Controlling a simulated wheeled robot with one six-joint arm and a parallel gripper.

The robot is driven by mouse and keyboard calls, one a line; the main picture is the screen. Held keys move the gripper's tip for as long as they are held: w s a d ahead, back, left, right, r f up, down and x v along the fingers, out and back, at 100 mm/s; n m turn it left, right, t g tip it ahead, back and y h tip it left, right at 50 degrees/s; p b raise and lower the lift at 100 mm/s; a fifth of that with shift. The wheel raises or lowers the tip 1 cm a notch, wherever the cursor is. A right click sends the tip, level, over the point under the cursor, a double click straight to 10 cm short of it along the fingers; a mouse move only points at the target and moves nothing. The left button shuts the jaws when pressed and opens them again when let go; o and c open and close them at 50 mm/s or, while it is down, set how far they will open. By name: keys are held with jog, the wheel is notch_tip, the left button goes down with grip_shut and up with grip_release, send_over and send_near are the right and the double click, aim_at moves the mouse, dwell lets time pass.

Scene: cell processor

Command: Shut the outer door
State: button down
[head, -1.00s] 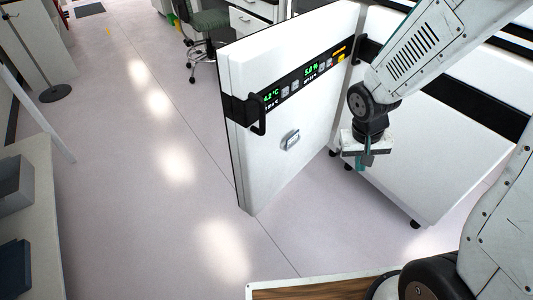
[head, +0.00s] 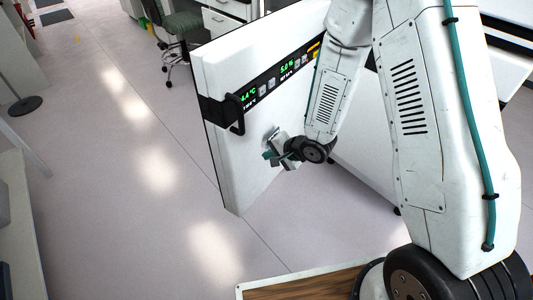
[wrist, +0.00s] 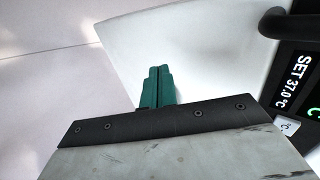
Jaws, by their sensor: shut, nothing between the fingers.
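The outer door (head: 222,160) is a thick white panel standing ajar, swung out from the cabinet body. A black band with green readouts (head: 283,77) and a black handle (head: 236,114) cross its upper part. My gripper (head: 267,156) is in front of the door's display-side face, below the band and right of the handle, over the spot of a small metal fitting. Its teal fingers (wrist: 157,85) are together and empty, pointing at the white door face (wrist: 200,45). I cannot tell whether they touch it. The handle also shows in the wrist view (wrist: 276,22).
The white cabinet body (head: 362,155) stands behind my arm, mostly hidden. A green chair (head: 172,30) and drawers (head: 222,25) are behind the door. The pale floor (head: 120,200) left of the door is clear. A stand base (head: 25,105) is at far left.

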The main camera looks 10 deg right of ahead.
aim_at(242, 154)
jog(key=shift+w+a+f, duration=0.8)
jog(key=shift+w+a, duration=0.3)
jog(key=shift+w+a+f, duration=0.85)
jog(key=shift+w+a, duration=0.2)
jog(key=shift+w, duration=0.1)
jog(key=shift+w+a+f, duration=0.8)
jog(key=shift+w+a, duration=0.3)
jog(key=shift+w, duration=0.15)
